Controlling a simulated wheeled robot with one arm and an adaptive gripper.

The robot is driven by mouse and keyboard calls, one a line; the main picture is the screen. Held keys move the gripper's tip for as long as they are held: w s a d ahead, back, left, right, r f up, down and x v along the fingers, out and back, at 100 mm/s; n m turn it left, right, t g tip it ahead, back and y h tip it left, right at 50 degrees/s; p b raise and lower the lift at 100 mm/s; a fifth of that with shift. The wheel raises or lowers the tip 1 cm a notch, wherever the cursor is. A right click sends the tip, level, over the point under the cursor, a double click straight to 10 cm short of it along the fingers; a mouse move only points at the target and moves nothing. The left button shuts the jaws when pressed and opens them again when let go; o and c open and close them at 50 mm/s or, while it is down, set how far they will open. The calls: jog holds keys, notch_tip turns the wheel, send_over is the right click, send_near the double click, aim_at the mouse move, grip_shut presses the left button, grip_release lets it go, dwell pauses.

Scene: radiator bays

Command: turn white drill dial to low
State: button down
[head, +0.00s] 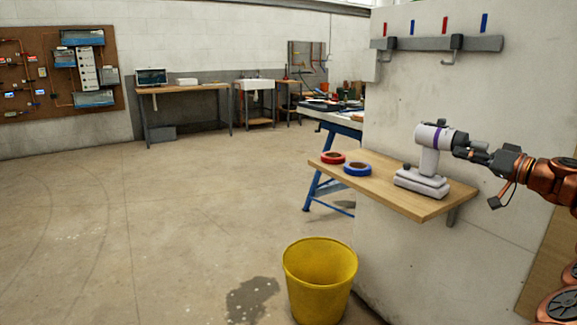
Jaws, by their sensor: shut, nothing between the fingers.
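A white drill (430,158) stands upright on its base on a small wooden wall shelf (400,200), near the shelf's right end.
A red tape roll (333,157) and a blue tape roll (357,169) lie on the shelf left of the drill. A yellow bucket (320,280) stands on the floor below. A hook rail (437,44) is on the wall above. The floor at left is open.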

jog(key=shift+w+d+f, duration=0.15)
jog(key=shift+w+f, duration=0.05)
jog(key=shift+f, duration=0.1)
dwell(0.5)
jog(key=shift+w+d+f+p, duration=0.3)
jog(key=shift+w+d, duration=0.1)
jog(key=shift+d, duration=0.3)
jog(key=shift+f, duration=0.1)
dwell(0.6)
jog(key=v, duration=0.3)
jog(key=b+v, duration=0.1)
jog(key=v, duration=0.2)
jog(key=shift+f+b, duration=0.25)
jog(key=shift+b, duration=0.05)
dwell(0.3)
